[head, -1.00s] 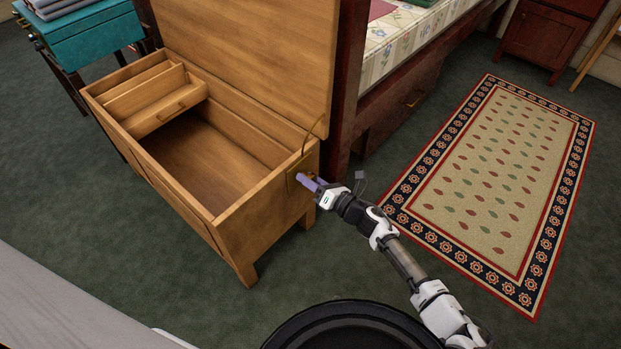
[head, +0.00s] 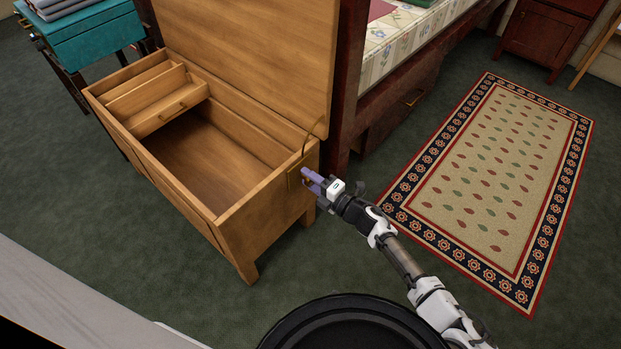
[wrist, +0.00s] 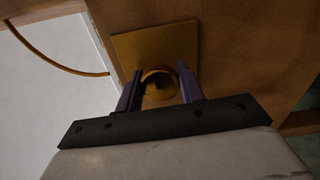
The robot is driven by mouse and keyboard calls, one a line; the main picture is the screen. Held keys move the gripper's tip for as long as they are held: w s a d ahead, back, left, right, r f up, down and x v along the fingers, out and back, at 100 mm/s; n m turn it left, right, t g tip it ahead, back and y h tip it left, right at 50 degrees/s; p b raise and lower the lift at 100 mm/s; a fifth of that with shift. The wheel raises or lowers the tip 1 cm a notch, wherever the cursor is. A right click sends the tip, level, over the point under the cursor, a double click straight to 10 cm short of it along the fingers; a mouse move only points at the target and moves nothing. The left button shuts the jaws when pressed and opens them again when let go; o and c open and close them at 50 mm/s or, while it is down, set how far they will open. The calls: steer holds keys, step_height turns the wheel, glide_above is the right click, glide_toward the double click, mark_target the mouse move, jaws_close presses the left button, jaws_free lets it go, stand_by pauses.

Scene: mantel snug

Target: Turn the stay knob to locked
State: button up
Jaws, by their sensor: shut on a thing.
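The stay knob (wrist: 160,84) is a round brass knob on a square brass plate (wrist: 150,47) in the wrist view. The plate also shows on the right end of the wooden chest (head: 222,215) in the head view. My gripper (wrist: 160,92) has its two purple fingers on either side of the knob, shut on it. In the head view my gripper (head: 313,181) reaches the chest's end from the right and hides the knob. The chest's lid (head: 250,55) stands open. A thin curved stay (head: 314,130) runs between lid and chest end.
A small inner tray (head: 165,115) sits at the left inside the chest. A dark red bed frame (head: 348,85) stands close behind the chest. A patterned rug (head: 490,185) lies at the right. Green carpet in front of the chest is clear.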

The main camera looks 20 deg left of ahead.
steer(key=shift+m, duration=0.4)
steer(key=shift+d, duration=0.1)
steer(key=o, duration=0.9)
steer(key=shift+o, duration=0.2)
steer(key=v, duration=1.3)
steer(key=shift+s+d+p, duration=0.15)
steer(key=shift+d+p, duration=0.15)
steer(key=shift+d, duration=0.05)
steer(key=shift+r, duration=0.15)
